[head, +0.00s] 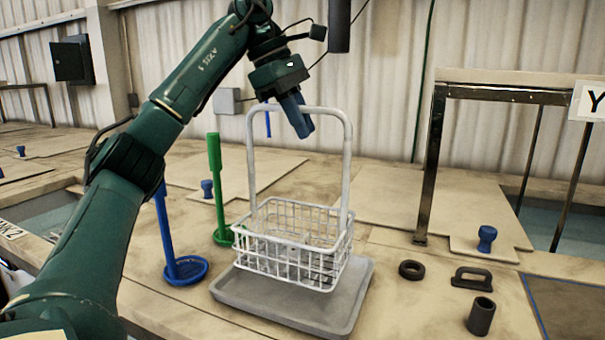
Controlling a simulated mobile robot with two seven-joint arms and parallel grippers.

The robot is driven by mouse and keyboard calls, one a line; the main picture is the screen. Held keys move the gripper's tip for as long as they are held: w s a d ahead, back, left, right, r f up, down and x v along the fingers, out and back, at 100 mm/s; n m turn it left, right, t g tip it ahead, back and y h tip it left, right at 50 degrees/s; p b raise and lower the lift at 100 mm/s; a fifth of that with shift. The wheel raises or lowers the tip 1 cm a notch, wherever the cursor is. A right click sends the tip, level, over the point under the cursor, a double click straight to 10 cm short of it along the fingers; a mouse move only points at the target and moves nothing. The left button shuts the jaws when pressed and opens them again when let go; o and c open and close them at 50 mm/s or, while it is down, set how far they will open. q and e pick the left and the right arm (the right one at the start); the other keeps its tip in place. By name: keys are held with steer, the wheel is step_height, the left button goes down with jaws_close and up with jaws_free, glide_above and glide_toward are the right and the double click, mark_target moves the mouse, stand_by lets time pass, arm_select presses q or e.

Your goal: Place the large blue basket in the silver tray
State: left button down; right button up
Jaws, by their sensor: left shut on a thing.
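A white wire basket (290,262) with a tall arched handle is over the grey tray (285,312), upright. I cannot tell whether its bottom touches the tray. My left gripper (300,122) points down at the top of the handle and is shut on it. A blue round dish with a tall upright rod (186,268) stands on the counter left of the tray. It is the only blue basket-like thing I can make out. My right gripper is not in view.
A green rod with a round base (219,190) stands behind the tray's left side. A black ring (411,270), a dark handle (472,278) and a dark cylinder (481,316) lie to the right. A metal frame (430,165) rises at the right, beside a blue-knobbed lid (487,239).

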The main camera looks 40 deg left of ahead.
arm_select(q)
step_height(320, 180, down, 6)
stand_by(0.5)
steer(key=shift+w+f, duration=0.1)
steer(key=shift+f, duration=0.05)
steer(key=c, duration=1.5)
jaws_free()
steer(key=shift+f, duration=0.1)
steer(key=shift+o, duration=0.2)
steer(key=v, duration=1.2)
steer(key=shift+d, duration=0.1)
